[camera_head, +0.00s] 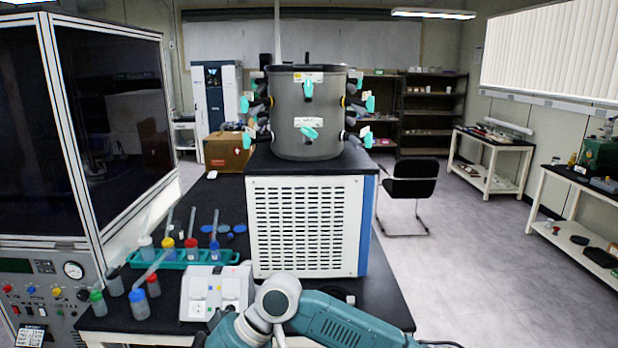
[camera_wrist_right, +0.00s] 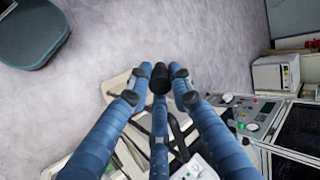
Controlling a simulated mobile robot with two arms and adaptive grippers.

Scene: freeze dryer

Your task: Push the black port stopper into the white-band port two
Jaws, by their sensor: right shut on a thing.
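A black stopper (camera_wrist_right: 159,78) is held between the blue fingertips of my right gripper (camera_wrist_right: 158,86) in the right wrist view. The gripper is shut on it, with grey floor beyond. The grey drum (camera_head: 308,120) of the freeze dryer stands on a white vented cabinet (camera_head: 308,226) in the head view. Several ports with teal-handled valves ring the drum in two rows. A front lower valve (camera_head: 309,133) sits under a white label. My left gripper is not in view.
A teal rack (camera_head: 188,258) with colored-cap flasks and a white device (camera_head: 214,292) stand on the black bench, left of the cabinet. A large dark-glass cabinet (camera_head: 118,120) fills the left side. A black chair (camera_head: 412,180) stands on open floor at right.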

